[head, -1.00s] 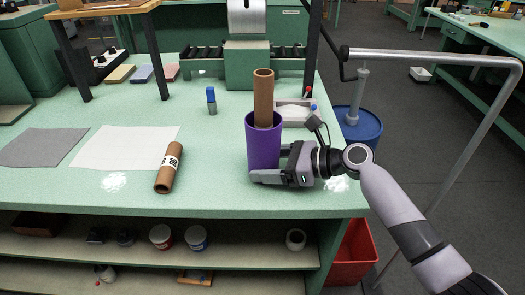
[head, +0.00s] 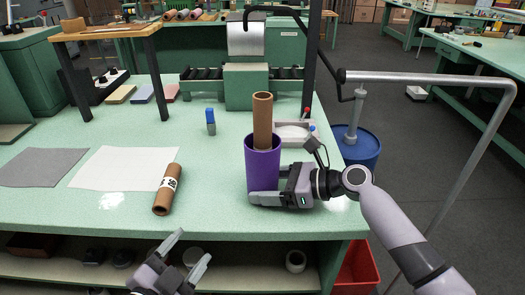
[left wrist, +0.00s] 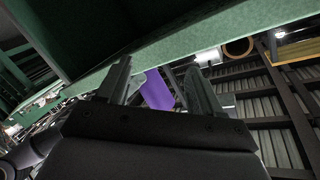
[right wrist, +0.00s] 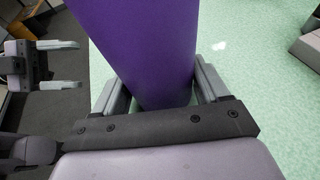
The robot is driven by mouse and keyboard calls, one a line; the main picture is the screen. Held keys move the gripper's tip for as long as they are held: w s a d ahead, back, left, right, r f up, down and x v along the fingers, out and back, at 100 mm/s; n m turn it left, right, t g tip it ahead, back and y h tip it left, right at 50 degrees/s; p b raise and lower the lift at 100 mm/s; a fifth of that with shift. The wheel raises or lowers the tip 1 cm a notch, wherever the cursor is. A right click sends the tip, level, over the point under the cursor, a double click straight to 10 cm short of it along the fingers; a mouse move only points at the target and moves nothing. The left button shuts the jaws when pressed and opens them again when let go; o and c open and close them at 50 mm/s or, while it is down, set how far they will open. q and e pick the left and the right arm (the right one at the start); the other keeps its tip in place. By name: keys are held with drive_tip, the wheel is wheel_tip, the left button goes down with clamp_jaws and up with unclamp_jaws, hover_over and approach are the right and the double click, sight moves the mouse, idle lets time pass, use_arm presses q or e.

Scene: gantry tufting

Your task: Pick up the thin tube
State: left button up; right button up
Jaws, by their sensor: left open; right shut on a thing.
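A brown cardboard tube (head: 263,115) stands upright in a purple cup-like cylinder (head: 262,166) near the table's front edge. A second brown tube (head: 167,189) with a white printed label lies on the table to the left. I cannot tell which is meant by thin. My right gripper (head: 266,190) is shut on the lower part of the purple cylinder, also seen in the right wrist view (right wrist: 145,50). My left gripper (head: 192,247) is open and empty below and in front of the table edge. The purple cylinder shows beyond its fingers in the left wrist view (left wrist: 157,90).
A blue-capped bottle (head: 211,122), a white sheet (head: 120,167) and a grey sheet (head: 40,166) lie or stand on the green table (head: 225,220). A pale tray (head: 290,132) is behind the cylinder. A metal rail (head: 430,80) and blue drum (head: 362,150) stand right.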

sight(260, 137)
use_arm(q)
drive_tip(key=w+d+r+m+t+h, duration=0.1)
drive_tip(key=d+r+m+h, duration=0.15)
drive_tip(key=r, duration=0.55)
drive_tip(key=w+d+r+m+t+h, duration=0.1)
drive_tip(key=d+r, duration=0.3)
drive_tip(key=r, duration=0.4)
drive_tip(key=shift+w+d+r+n+y, duration=0.2)
drive_tip(key=shift+w+d+n+y, duration=0.4)
drive_tip(key=shift+w+d+n, duration=1.1)
drive_tip(key=shift+w+d+r+n+y, duration=0.2)
drive_tip(key=shift+w+d+n+y, duration=0.55)
drive_tip(key=shift+w+n, duration=1.75)
drive_tip(key=shift+w+d+r+n+y, duration=0.2)
drive_tip(key=shift+w+d+n+y, duration=0.2)
drive_tip(key=shift+w+d+n, duration=1.6)
drive_tip(key=shift+w+a+m, duration=0.35)
drive_tip(key=shift+w+a, duration=0.05)
drive_tip(key=shift+a, duration=0.15)
clamp_jaws()
